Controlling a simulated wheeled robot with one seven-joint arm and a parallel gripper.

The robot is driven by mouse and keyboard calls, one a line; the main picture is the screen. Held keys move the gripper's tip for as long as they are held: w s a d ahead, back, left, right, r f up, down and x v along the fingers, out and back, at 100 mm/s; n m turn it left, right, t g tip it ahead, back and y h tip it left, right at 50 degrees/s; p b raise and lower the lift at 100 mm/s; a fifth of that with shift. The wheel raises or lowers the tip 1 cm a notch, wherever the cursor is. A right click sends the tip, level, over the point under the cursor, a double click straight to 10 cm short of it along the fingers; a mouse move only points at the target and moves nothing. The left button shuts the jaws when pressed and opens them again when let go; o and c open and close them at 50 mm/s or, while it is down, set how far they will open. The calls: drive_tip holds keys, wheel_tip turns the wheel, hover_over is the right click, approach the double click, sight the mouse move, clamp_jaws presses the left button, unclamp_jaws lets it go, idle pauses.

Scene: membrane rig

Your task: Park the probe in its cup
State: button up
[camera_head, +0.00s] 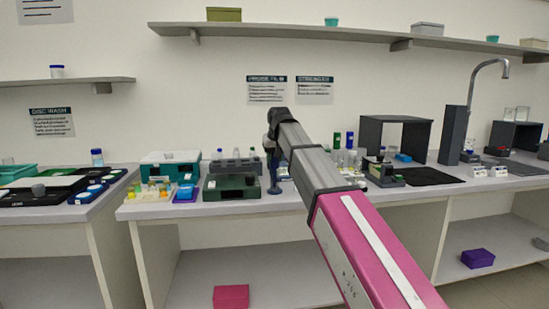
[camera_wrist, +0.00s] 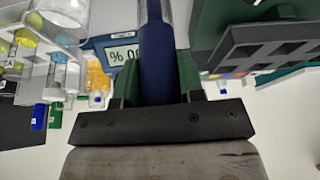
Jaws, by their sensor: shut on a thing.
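The probe is a dark blue upright cylinder (camera_wrist: 158,62) with a clear part at its far end in the wrist view. My gripper (camera_wrist: 160,80) is shut on it, one dark green finger on each side. In the head view my gripper (camera_head: 271,150) is over the middle bench, and the dark blue probe (camera_head: 273,180) hangs below it near the bench's front. A meter with a percent display (camera_wrist: 122,52) is beside the probe in the wrist view. I cannot make out the cup for certain; the arm and probe hide part of that area.
A dark green box (camera_head: 231,187) and a grey rack (camera_head: 234,166) stand left of the probe. A teal-and-white box (camera_head: 170,165) is farther left. Small bottles (camera_head: 349,157) and a dark hood (camera_head: 394,135) stand to the right. A black mat (camera_head: 430,176) lies bare.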

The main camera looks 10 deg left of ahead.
drive_tip(key=shift+f, duration=0.3)
drive_tip(key=o, duration=0.9)
drive_tip(key=shift+c, duration=0.2)
drive_tip(key=v, duration=1)
drive_tip(key=shift+r, duration=0.4)
drive_tip(key=shift+s+d+f, duration=0.1)
